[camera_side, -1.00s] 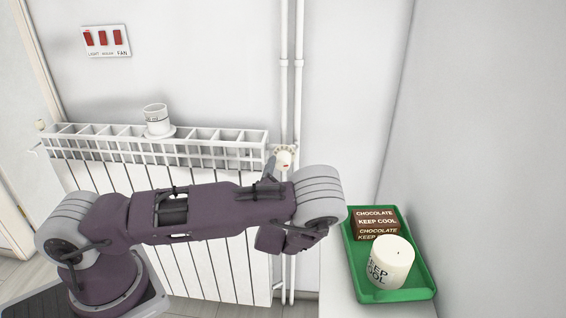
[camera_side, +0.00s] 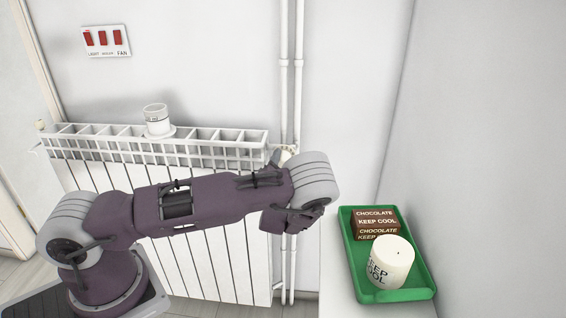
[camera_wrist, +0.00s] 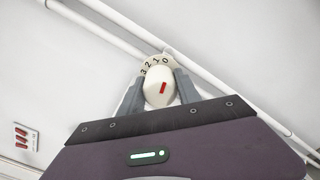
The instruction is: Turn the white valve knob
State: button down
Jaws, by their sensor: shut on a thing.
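The white valve knob (camera_wrist: 155,92) is in the middle of the wrist view, with a red mark on its face. Behind it a pale dial shows the figures 3, 2, 1 and 0, and the red mark points up toward the 0 end. My gripper (camera_wrist: 158,84) is shut on the knob, with one grey finger on each side of it. In the side view, my arm's wrist hides most of the knob and the fingers, at the radiator's upper right corner.
The white radiator (camera_side: 205,255) stands behind my arm, with a white cup (camera_side: 156,113) on its top rack. Two white pipes (camera_side: 299,90) run up the wall beside it. At right, a green tray (camera_side: 420,290) holds a chocolate box (camera_side: 375,222) and a candle (camera_side: 390,262).

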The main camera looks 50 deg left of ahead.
jog(key=n, duration=0.4)
jog(key=shift+n, duration=0.4)
jog(key=n, duration=0.4)
jog(key=shift+n, duration=0.3)
jog(key=n, duration=0.4)
jog(key=shift+n, duration=2.1)
jog(key=shift+f, duration=0.1)
jog(key=c, duration=0.9)
grip_release()
jog(key=shift+o, duration=0.2)
